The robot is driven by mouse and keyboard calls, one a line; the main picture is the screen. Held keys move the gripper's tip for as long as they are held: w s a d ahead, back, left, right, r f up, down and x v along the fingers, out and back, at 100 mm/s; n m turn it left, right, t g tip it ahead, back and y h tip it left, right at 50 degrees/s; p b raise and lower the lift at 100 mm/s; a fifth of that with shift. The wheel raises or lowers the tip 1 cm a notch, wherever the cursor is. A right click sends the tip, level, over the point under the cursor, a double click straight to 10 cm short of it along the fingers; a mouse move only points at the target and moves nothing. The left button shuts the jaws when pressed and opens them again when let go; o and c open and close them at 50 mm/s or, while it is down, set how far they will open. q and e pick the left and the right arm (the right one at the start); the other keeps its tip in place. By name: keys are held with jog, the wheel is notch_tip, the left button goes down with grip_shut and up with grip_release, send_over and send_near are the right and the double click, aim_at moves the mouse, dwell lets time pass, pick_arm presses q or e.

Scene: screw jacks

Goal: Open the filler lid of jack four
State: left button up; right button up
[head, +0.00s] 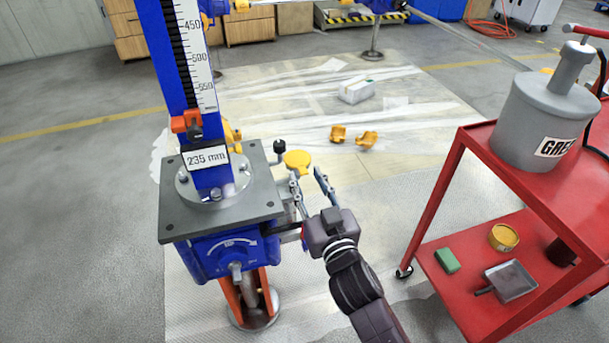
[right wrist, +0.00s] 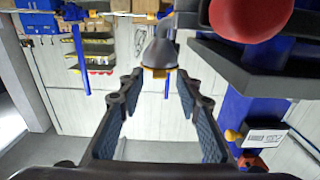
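The nearest jack has a blue column (head: 170,60) with a scale, a "235 mm" label, a grey top plate (head: 225,205) and a blue gearbox (head: 222,258). No jack number is legible. A round yellow lid (head: 298,160) lies flat, apparently shut, beside the plate's right edge. My right gripper (head: 308,180) is open, its fingers just below and around the lid's height. In the right wrist view, a grey tapered neck with a yellow edge (right wrist: 160,73) shows between the open fingers (right wrist: 160,100), apart from both. My left gripper is not in view.
A black ball knob (head: 279,146) stands close left of the lid. A red cart (head: 485,170) with a grey grease pot (head: 540,115) is at right. A large red round part (right wrist: 250,15) is near the wrist.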

aim_at(299, 162)
jog(key=shift+x, duration=1.2)
jog(key=shift+s+d+r, duration=0.1)
grip_shut()
